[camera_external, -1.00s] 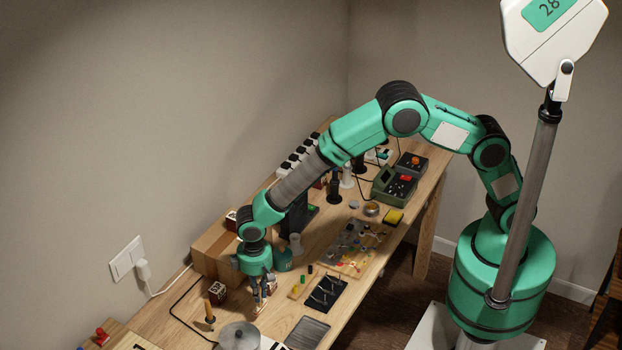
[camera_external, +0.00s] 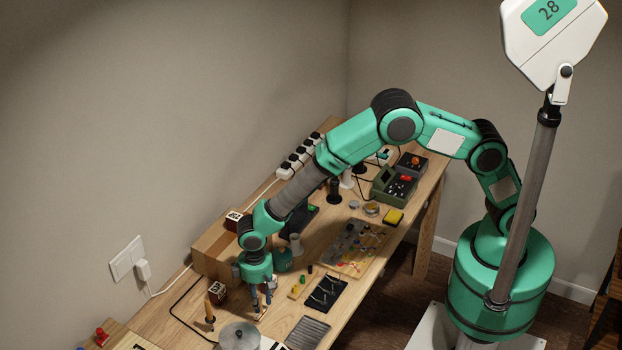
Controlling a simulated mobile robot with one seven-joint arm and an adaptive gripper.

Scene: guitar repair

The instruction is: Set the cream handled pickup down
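My gripper (camera_external: 262,298) points down, low over the front part of the workbench, with its two fingers showing apart. A small pale cream piece (camera_external: 263,312) shows just below the fingertips, at or very near the bench top. It may be the cream handled pickup, but it is too small to be sure. I cannot tell whether the fingers press on it or stand clear of it.
A round grey metal disc (camera_external: 239,336) and an upright wooden-handled tool (camera_external: 209,312) stand close by. A dark tool mat (camera_external: 327,294) and a ridged grey tray (camera_external: 307,333) lie to the right. A cardboard box (camera_external: 211,250) stands behind. Little bench is free here.

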